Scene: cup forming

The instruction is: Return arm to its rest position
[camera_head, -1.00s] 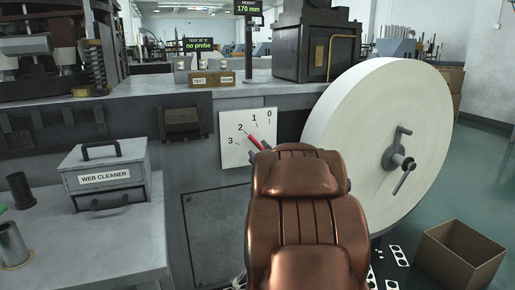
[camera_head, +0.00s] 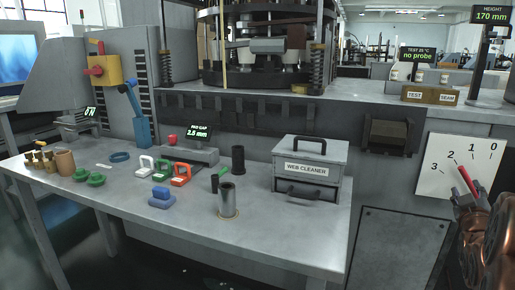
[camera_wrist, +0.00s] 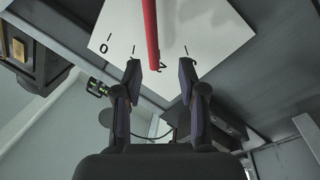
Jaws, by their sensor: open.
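My gripper (camera_head: 464,203) is at the right edge of the head view, in front of the white dial plate (camera_head: 449,178), partly hidden by my copper arm. In the wrist view, my gripper (camera_wrist: 161,75) shows two dark fingers spread apart. A red pointer (camera_wrist: 150,30) runs down between them in the picture; contact with either finger is not visible. The dial plate also shows behind it (camera_wrist: 215,30). In the head view, the red pointer (camera_head: 466,178) points near the 2 mark. Its lower end is hidden by my gripper.
The machine (camera_head: 250,100) stands behind.

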